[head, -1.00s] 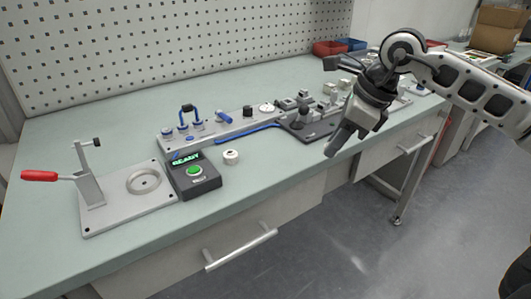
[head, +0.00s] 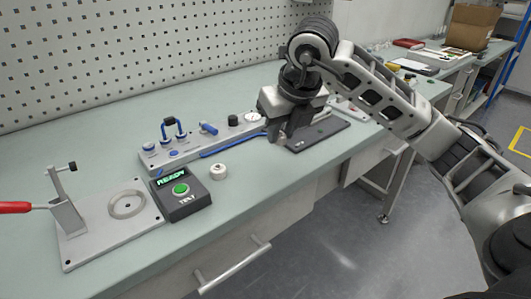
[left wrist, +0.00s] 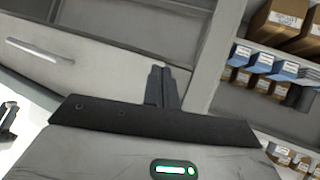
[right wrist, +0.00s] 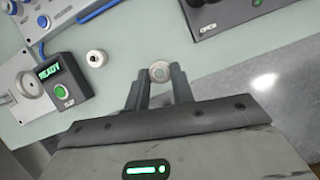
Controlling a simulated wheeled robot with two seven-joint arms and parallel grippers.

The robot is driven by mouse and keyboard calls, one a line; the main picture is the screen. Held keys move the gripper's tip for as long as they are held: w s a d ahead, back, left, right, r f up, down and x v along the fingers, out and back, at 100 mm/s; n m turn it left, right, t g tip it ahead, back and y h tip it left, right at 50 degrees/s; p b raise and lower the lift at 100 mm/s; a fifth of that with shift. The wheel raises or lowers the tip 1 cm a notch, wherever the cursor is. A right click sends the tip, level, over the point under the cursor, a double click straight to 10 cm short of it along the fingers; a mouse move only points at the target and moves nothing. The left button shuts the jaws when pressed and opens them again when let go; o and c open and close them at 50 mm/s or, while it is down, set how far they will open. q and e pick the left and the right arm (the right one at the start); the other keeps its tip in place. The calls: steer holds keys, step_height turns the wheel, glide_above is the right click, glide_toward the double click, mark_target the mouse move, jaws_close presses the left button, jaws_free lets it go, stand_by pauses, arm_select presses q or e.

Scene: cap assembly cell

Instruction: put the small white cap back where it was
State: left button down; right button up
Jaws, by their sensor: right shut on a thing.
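My right gripper (right wrist: 160,82) is shut on a small white cap (right wrist: 160,72), a pale round piece held between its fingertips above the bench.
A test box (head: 182,194) reads READY with a green button. Left of it is a plate with a ring (head: 127,204) and a red-handled clamp (head: 64,210). A grey rail (head: 190,148) with blue-handled parts lies behind. The front bench strip is clear.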

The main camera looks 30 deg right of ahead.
mark_target(263, 167)
steer(key=f, duration=0.1)
steer(key=w+a+f, duration=0.1)
steer(key=a+f, duration=0.1)
steer(key=shift+w+f, duration=0.15)
steer(key=shift+w, duration=0.25)
steer(key=shift+w+a+f, duration=0.1)
steer(key=shift+w+f, duration=0.1)
steer(key=shift+f, duration=1.65)
steer(key=shift+f, duration=0.2)
steer(key=o, duration=0.7)
steer(key=shift+r, duration=0.1)
